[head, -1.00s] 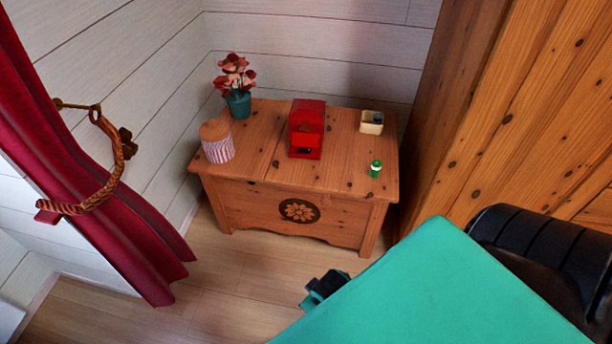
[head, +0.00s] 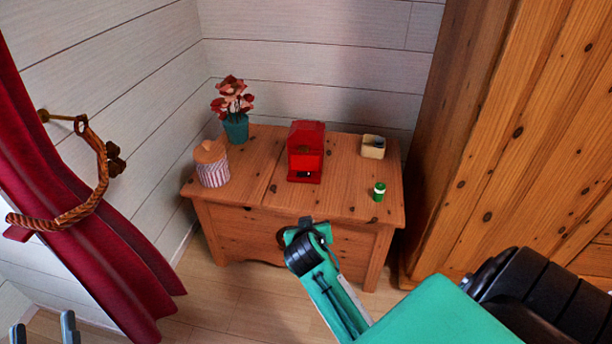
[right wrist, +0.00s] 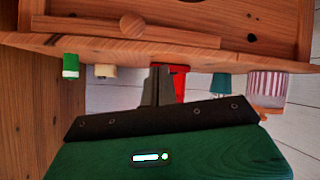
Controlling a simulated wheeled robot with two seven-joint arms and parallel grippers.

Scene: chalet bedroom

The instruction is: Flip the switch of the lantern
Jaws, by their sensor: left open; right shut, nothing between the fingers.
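The red lantern (head: 306,150) stands upright on the wooden chest (head: 262,192). A small dark and light detail shows low on its front; I cannot tell whether it is the switch. In the right wrist view, which is upside down, the red lantern (right wrist: 181,84) shows partly hidden behind my right gripper (right wrist: 157,68). Its fingers are together and empty, apart from the lantern as far as I can tell. In the head view my right arm reaches in front of the chest, and its fingertips are not clear there. My left gripper (head: 43,328) is open and empty at the bottom left corner.
On the chest, a striped jar (head: 212,170) and a potted plant (head: 235,128) stand left of the lantern. A red curtain (head: 110,262) hangs left; a wooden wardrobe (head: 500,130) stands right.

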